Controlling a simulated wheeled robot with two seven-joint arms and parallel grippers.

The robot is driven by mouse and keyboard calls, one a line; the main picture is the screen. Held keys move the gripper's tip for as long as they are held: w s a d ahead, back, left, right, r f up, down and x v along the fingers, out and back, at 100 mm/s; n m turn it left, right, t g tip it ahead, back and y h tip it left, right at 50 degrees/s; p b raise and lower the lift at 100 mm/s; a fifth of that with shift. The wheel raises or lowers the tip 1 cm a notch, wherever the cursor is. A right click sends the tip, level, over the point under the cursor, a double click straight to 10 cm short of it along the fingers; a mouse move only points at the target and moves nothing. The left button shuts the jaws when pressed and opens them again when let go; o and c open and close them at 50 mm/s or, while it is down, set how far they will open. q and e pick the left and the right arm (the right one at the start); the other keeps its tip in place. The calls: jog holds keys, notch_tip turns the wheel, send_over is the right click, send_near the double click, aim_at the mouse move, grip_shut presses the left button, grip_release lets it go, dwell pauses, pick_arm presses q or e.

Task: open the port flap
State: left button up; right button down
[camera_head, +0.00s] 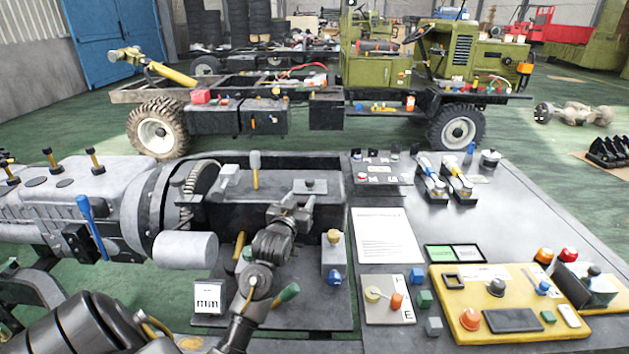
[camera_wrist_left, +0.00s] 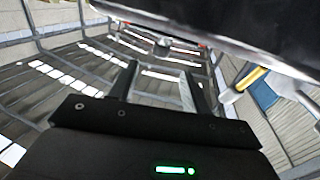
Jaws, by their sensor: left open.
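My left gripper (camera_head: 296,203) reaches up from the bottom of the head view, in front of a dark open-topped housing (camera_head: 334,214). A small grey plate with a knob (camera_head: 310,186) sits just above its fingertips; I cannot tell whether they touch or whether this is the port flap. In the left wrist view the gripper (camera_wrist_left: 160,84) is open, its fingers apart with nothing seen between them. A large dark smooth surface (camera_wrist_left: 225,25) fills that view's upper right, close by. My right gripper is not in view.
A grey gearbox (camera_head: 70,195) with a round flange stands left of the housing. On the right, a grey bench (camera_head: 495,215) carries a yellow control panel (camera_head: 505,300), a paper sheet (camera_head: 386,236) and small parts. A truck chassis stands behind.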

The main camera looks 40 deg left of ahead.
aim_at(308, 184)
pick_arm(q)
jog(key=p+x, duration=0.1)
jog(key=x, duration=0.8)
jog(key=shift+w+a, duration=0.1)
jog(key=shift+a, duration=0.1)
jog(key=shift+w+a, duration=0.2)
jog(key=shift+w, duration=0.25)
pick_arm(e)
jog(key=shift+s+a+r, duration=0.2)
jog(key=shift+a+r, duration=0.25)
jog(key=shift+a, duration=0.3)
pick_arm(q)
grip_shut()
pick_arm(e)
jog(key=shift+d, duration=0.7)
